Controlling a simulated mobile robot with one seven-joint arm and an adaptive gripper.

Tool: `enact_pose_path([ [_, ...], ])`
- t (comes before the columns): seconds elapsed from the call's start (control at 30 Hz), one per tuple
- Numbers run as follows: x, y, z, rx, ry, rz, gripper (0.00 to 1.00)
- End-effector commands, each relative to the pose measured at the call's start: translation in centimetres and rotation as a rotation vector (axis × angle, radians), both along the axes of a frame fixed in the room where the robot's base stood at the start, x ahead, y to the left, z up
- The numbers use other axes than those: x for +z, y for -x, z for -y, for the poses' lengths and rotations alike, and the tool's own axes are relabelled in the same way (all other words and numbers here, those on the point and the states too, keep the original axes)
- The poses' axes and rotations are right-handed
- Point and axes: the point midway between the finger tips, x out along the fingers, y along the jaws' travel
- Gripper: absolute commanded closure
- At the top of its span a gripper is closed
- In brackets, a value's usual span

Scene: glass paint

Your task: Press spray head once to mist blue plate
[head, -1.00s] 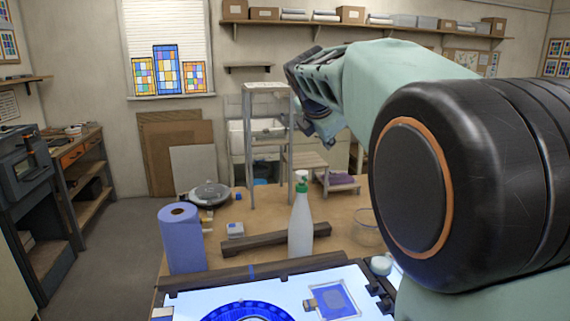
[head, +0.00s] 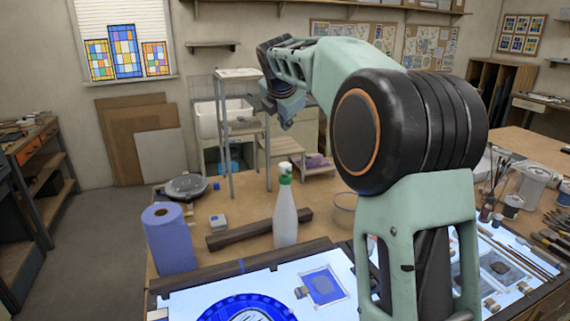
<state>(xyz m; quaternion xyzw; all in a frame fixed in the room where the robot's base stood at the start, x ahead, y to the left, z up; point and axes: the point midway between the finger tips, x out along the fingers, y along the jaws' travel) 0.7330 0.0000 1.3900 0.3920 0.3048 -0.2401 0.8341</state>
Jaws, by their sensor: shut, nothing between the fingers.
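A white spray bottle (head: 285,218) with a green and white spray head (head: 285,172) stands upright on the workbench, behind the lit panel. A round blue plate with a ribbed rim (head: 232,306) lies on the panel and is cut off by the bottom edge. A small square blue pane (head: 323,285) in a pale frame lies right of it. My gripper (head: 286,118) is at the end of my raised arm, beyond and above the bottle and apart from it. It looks shut and empty; its fingers are small and partly hidden by my wrist.
A blue paper roll (head: 169,240) stands left of the bottle. A dark wooden bar (head: 245,235) lies beside the bottle, and a clear bowl (head: 345,203) is to its right. Brushes (head: 495,170) and pots stand at the right.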

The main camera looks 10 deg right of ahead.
Motion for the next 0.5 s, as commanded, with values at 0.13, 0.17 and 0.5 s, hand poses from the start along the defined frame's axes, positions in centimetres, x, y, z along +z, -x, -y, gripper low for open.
enact_pose_path([
  [0.13,-0.4,0.0,0.0,0.000,0.001,-0.001,1.00],
  [0.17,-0.6,0.0,0.0,0.000,0.001,-0.002,1.00],
  [0.5,-5.3,0.0,0.0,0.000,0.000,0.000,1.00],
])
